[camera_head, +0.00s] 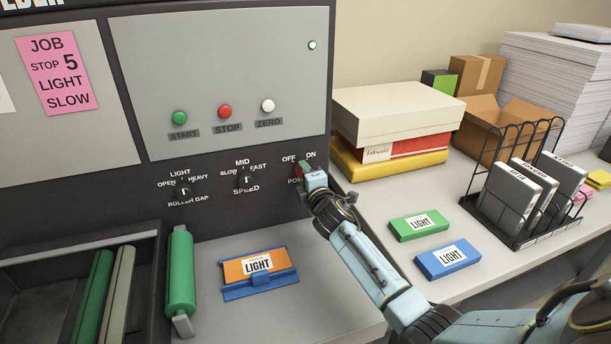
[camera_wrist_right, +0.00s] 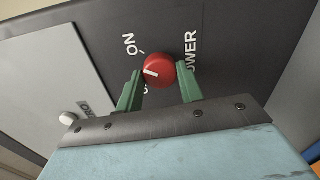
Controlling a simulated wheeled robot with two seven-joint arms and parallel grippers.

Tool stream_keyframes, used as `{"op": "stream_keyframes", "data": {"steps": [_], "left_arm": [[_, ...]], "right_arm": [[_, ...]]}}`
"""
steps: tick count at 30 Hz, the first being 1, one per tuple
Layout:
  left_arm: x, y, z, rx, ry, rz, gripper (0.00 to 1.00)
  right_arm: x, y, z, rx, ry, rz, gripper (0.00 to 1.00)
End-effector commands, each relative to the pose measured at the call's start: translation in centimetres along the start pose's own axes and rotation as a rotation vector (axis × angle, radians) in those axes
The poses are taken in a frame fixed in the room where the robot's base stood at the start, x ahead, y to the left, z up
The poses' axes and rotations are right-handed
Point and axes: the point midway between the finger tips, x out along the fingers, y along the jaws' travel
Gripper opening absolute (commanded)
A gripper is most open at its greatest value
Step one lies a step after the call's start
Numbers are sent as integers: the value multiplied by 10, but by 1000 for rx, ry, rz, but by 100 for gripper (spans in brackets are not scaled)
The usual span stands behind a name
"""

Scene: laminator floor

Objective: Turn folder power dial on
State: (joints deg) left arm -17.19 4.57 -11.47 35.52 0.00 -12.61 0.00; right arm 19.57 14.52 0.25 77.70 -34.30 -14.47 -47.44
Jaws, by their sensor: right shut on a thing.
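The red power dial (camera_wrist_right: 161,69) sits on the dark front panel in the right wrist view, with a white pointer line on its face. ON is printed to its upper left and POWER to its right. The OFF label is mostly hidden behind a finger there. The line points left, roughly between the ON tick and the OFF side. My right gripper (camera_wrist_right: 160,76) is shut on the dial, with one green finger on each side. In the head view the gripper (camera_head: 304,174) covers most of the dial. My left gripper is in neither view.
The speed dial (camera_head: 246,181) and roller gap dial (camera_head: 184,192) are left of my gripper. An orange and blue LIGHT piece (camera_head: 260,270) lies below. Green (camera_head: 420,223) and blue (camera_head: 447,260) LIGHT blocks, stacked boxes (camera_head: 395,110) and a wire rack (camera_head: 515,236) are at right.

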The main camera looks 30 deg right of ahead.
Motion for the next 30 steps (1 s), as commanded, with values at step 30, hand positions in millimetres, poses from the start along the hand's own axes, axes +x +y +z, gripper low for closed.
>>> {"op": "stream_keyframes", "data": {"steps": [30], "left_arm": [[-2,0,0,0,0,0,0]], "right_arm": [[0,-1,0,263,10,-4,14]]}}
